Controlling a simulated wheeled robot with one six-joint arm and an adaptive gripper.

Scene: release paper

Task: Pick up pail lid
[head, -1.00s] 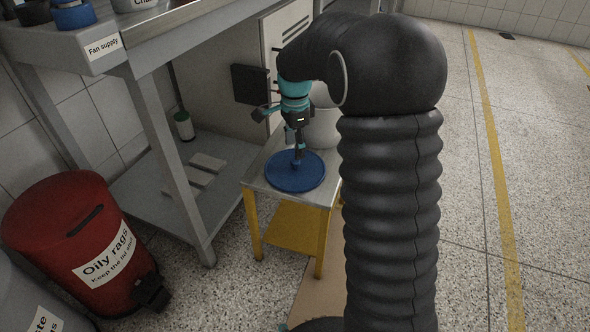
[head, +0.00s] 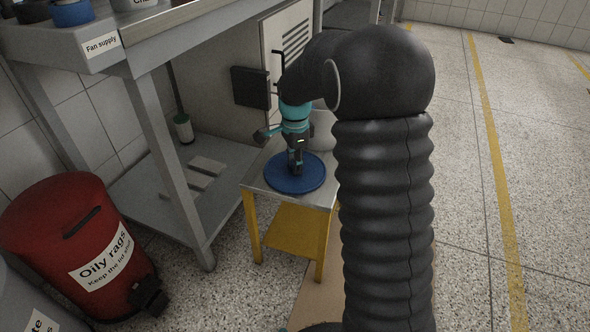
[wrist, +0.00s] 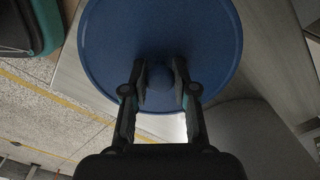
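The pail lid is a round blue disc (head: 313,179) with a raised rim, lying flat on a small table. It fills the top of the wrist view (wrist: 160,25), where its small round knob (wrist: 159,78) shows. My gripper (head: 295,173) points down at the middle of the lid. In the wrist view my gripper (wrist: 160,85) has its two fingers on either side of the knob, parted, with narrow gaps visible. Whether a finger touches the knob is hard to tell.
The small table (head: 258,180) has a grey top and yellow legs. A pale pail (head: 322,130) stands behind the lid, partly hidden by my arm. A grey workbench (head: 170,150) and a red oily rags bin (head: 75,235) are to the left. Open floor lies right.

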